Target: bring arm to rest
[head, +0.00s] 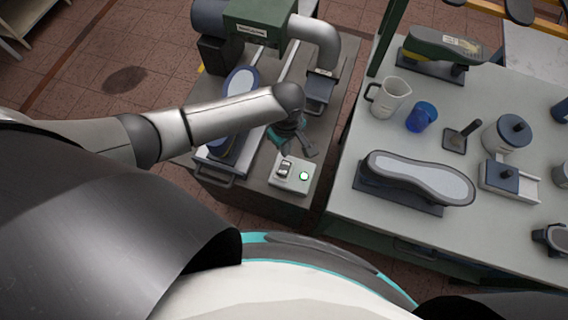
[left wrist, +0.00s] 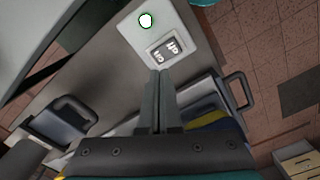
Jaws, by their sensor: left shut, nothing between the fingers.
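My left arm reaches across the head view from the left. My left gripper (head: 302,150) is above the machine bench, just behind a pale control box (head: 291,187). In the left wrist view the fingers of my left gripper (left wrist: 160,76) are together with nothing between them. Their tips appear close to the box's rocker switch (left wrist: 171,50); I cannot tell if they touch it. A round button (head: 304,176) on the box glows green, and it also shows in the left wrist view (left wrist: 146,20). My right gripper is not in view.
A green machine (head: 258,18) with a bent grey pipe stands behind the arm. A blue-edged shoe last (head: 241,80) lies partly hidden beneath the arm. The right table (head: 345,205) holds shoe lasts, a white jug (head: 388,98), a blue cup (head: 421,117) and other items.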

